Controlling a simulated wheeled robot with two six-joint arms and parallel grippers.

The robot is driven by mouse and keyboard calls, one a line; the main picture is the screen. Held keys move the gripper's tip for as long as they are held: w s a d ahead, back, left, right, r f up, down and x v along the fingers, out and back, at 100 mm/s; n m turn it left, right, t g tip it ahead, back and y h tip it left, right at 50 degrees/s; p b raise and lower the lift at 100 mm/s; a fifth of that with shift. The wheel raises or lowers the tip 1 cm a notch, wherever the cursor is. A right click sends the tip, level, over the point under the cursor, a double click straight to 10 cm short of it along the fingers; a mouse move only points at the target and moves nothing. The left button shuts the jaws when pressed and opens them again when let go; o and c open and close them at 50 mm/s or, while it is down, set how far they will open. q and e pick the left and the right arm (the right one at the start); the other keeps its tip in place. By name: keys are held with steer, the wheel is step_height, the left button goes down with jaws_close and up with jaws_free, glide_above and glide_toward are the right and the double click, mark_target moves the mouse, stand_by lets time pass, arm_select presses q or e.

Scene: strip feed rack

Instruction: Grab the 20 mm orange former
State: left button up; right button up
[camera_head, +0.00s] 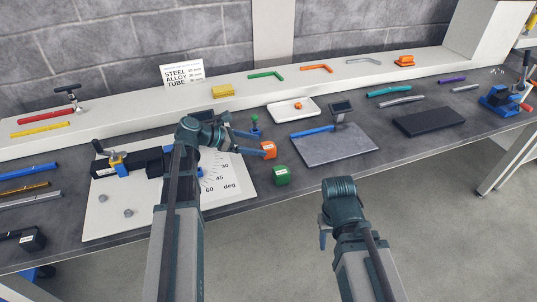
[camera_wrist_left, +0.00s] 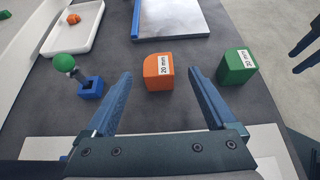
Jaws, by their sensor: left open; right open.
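The orange former (camera_head: 268,149) is a small block on the bench beside the white bending board. In the left wrist view the orange former (camera_wrist_left: 158,72) shows a "20 mm" label and a rounded corner. My left gripper (camera_head: 249,142) is open and empty, with its fingers pointing at the orange former. In the left wrist view the left gripper (camera_wrist_left: 158,90) has the former between and just beyond its fingertips, with gaps on both sides. My right gripper (camera_head: 325,232) is low in front of the bench, away from the former.
A green former (camera_head: 281,176), also labelled 20 mm, stands close by on the right (camera_wrist_left: 237,66). A blue stand with a green ball knob (camera_wrist_left: 90,85) is left of the former. A grey plate (camera_head: 335,146) and a white tray (camera_head: 293,109) lie behind.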

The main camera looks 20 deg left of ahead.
mark_target(266, 146)
arm_select(q)
steer(key=shift+w+d+f, duration=0.1)
steer(key=shift+w+d, duration=0.05)
steer(key=shift+d, duration=0.05)
steer(key=b+x, duration=0.2)
steer(key=x, duration=0.3)
steer(key=shift+a+f+b, duration=0.1)
steer(key=shift+a+b, duration=0.05)
steer(key=shift+b, duration=0.15)
steer(key=shift+w, duration=0.2)
jaws_close()
